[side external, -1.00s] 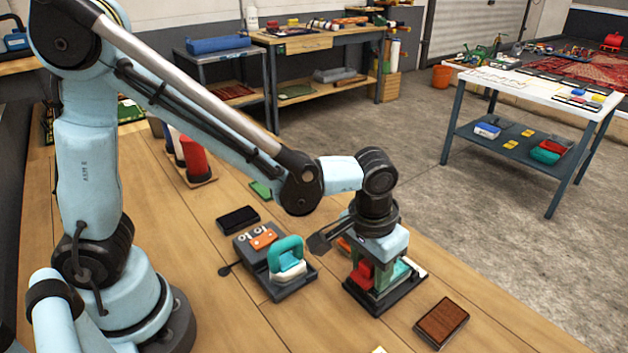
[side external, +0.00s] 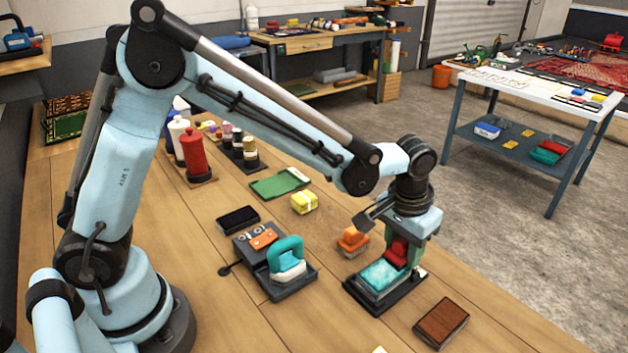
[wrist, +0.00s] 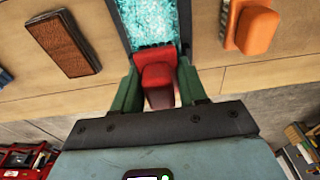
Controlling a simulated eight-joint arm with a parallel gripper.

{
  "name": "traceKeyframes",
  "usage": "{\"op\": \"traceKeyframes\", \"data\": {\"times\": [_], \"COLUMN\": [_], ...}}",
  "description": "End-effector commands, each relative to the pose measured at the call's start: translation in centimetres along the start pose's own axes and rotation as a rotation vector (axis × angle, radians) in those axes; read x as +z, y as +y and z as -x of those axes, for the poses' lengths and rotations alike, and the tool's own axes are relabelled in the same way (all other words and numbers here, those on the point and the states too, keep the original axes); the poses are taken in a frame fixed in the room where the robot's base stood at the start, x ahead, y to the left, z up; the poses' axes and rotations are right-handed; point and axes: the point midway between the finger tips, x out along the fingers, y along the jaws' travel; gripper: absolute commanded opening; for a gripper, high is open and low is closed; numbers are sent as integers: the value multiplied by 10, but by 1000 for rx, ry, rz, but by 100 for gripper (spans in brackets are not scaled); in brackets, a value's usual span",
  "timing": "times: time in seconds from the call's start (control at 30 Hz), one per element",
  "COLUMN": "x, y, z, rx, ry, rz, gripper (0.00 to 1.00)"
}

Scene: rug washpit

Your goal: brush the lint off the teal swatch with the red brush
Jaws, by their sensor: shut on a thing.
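The teal swatch (side external: 383,275) lies flat in a dark tray (side external: 362,297) on the bench, with pale flecks over it. It also shows in the wrist view (wrist: 157,20). My gripper (side external: 402,254) is shut on the red brush (side external: 398,252), held at the swatch's far right end. In the wrist view the red brush (wrist: 158,78) sits between the green fingers, its dark bristles at the swatch's near edge. I cannot tell whether the bristles touch the swatch.
An orange-handled brush (side external: 353,240) and a brown block (side external: 442,322) stand on either side of the tray. A dark stand with a teal-handled tool (side external: 287,257) is to the left. A yellow sponge (side external: 304,202) and green mat (side external: 280,184) lie behind.

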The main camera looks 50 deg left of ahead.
Motion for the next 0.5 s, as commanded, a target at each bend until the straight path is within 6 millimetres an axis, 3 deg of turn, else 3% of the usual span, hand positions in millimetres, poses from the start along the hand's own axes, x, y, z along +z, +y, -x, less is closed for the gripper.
{"op": "traceKeyframes", "data": {"times": [0.5], "x": [50], "y": [0], "z": [6], "rx": [0], "ry": [-2], "rz": [-3], "gripper": [14]}}
